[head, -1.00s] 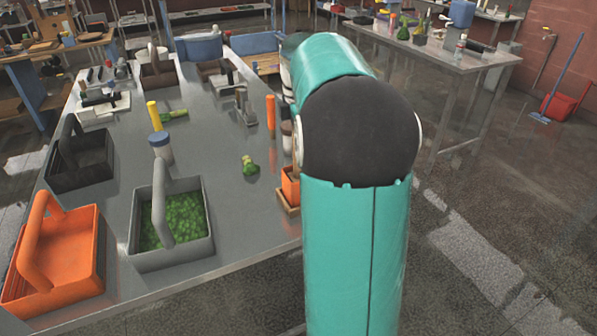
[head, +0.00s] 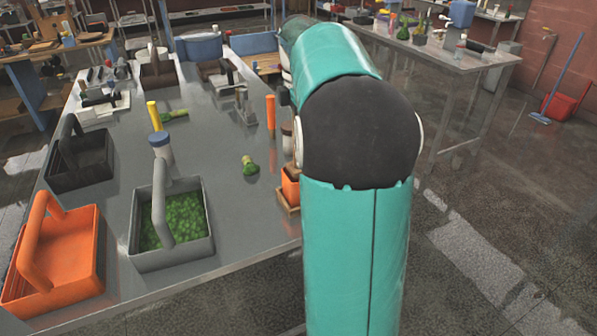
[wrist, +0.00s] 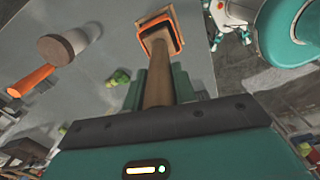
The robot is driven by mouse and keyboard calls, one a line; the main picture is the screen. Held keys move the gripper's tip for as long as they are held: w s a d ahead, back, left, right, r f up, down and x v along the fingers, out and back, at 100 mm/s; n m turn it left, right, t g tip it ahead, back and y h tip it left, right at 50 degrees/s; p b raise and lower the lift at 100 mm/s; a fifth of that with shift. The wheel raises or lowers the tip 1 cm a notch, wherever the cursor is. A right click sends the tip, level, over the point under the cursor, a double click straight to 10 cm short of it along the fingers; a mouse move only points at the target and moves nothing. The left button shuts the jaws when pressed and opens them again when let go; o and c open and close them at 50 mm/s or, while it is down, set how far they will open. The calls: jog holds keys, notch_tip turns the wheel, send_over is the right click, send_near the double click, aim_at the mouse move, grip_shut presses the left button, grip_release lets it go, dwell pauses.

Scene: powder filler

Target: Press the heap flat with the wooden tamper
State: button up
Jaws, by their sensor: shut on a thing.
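My gripper (wrist: 158,88) shows in the wrist view, its teal fingers shut on the wooden tamper (wrist: 157,82). The tamper's pale brown shaft runs from the fingers towards an orange square container (wrist: 180,40) and overlaps its dark opening. I cannot tell whether the tamper's end touches anything inside. The heap cannot be seen in either view. In the head view, the orange container (head: 290,188) stands on a small wooden tray (head: 287,204) near the table's right edge, partly hidden by my arm. My gripper is hidden behind my arm there.
On the grey table (head: 225,215) stand a grey carrier (head: 203,238) of green pieces, an orange carrier (head: 85,255), a black carrier (head: 85,180) and a blue-lidded jar (head: 162,152). A green item (head: 250,167) and an upright orange stick (head: 271,115) are near the container.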

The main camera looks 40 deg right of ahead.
jog(key=shift+r, duration=2.5)
